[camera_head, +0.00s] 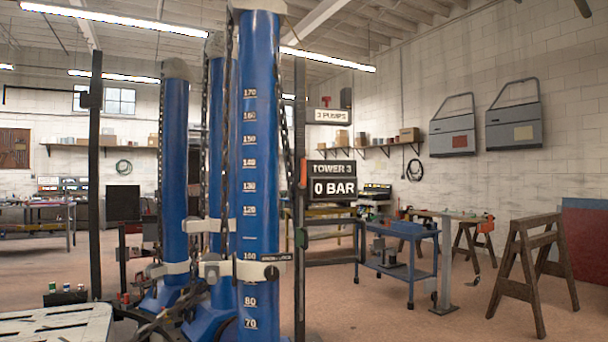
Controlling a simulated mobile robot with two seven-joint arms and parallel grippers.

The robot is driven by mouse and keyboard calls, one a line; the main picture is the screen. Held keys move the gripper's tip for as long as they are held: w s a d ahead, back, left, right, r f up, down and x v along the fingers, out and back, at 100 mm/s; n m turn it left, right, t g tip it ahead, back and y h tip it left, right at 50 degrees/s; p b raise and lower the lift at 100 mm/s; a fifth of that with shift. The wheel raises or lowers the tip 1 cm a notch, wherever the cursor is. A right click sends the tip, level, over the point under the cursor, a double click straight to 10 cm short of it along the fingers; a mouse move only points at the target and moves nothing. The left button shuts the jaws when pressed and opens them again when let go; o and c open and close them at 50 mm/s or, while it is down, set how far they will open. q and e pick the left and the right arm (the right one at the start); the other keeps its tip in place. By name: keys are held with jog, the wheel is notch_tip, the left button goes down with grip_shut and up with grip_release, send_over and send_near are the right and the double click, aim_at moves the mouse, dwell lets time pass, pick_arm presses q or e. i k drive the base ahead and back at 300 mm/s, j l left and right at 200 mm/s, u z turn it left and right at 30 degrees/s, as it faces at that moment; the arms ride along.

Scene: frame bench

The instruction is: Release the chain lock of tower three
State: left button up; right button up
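A tall blue tower (259,150) with white height marks from 70 to 170 stands closest, left of centre. A sign (332,177) beside it reads TOWER 3 and 0 BAR. A white collar (246,270) crosses the tower near the 100 mark. On the collar sit a small dark label (263,257), whose text seems to end in LOCK, and a dark round knob (271,273). A dark chain (227,110) hangs along the tower's left side. Whether the lock is engaged cannot be told. Neither of my grippers shows.
More blue towers (174,160) with white collars stand behind and left. A slotted pale plate (55,325) is at lower left. A blue cart (399,262) and a wooden trestle (530,265) stand right. Open floor (390,318) lies at front right.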

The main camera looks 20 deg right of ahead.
aim_at(302, 185)
jog(key=i+l, duration=0.55)
jog(key=i+l+u, duration=0.1)
jog(key=i+l, duration=0.9)
jog(key=l, duration=0.2)
jog(key=i+l+u, duration=0.1)
jog(key=i+l, duration=0.9)
jog(key=l, duration=0.25)
